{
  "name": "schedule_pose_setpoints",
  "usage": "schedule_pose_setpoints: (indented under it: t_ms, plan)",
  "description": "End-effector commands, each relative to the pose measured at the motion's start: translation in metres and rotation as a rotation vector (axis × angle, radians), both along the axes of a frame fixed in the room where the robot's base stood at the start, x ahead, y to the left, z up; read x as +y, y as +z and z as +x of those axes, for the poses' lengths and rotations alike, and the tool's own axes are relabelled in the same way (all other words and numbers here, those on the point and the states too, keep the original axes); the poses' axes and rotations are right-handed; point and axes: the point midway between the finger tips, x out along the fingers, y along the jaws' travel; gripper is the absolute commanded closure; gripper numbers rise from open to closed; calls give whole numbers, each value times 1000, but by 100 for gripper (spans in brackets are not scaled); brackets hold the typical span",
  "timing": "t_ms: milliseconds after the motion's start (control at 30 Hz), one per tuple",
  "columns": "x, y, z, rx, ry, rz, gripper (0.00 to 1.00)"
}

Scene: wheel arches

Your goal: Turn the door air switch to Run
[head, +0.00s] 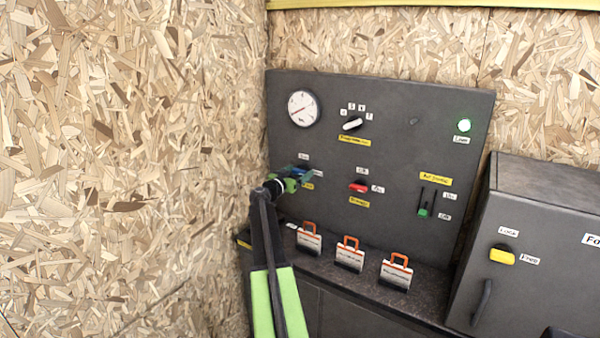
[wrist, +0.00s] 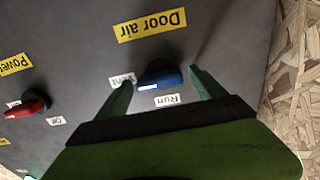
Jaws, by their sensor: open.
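The "Run" label (wrist: 167,100) is just below the knob in that view. My gripper (wrist: 162,77) is open, with one green finger on each side of the knob; I cannot tell whether they touch it. In the head view my gripper (head: 294,181) partly covers the blue knob (head: 302,169).
To the right on the panel (head: 400,110) are a red knob (head: 358,187) and a green-tipped slider (head: 423,211). A gauge (head: 303,108) and a white selector (head: 352,124) are above. Several orange-handled tags (head: 348,252) stand on the ledge below. A chipboard wall (head: 130,150) is close on the left.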

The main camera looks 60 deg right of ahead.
Motion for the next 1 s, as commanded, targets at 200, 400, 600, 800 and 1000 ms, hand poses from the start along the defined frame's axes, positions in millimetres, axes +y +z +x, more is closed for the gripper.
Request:
schedule_pose_setpoints:
  t_ms: [200, 400, 600, 800, 1000]
  plan:
    - [-10, 0, 0, 0, 1, 0, 20]
    - [-9, 0, 0, 0, 1, 0, 24]
    - [-9, 0, 0, 0, 0, 0, 50]
    - [-9, 0, 0, 0, 0, 0, 76]
    - [-10, 0, 0, 7, 1, 0, 82]
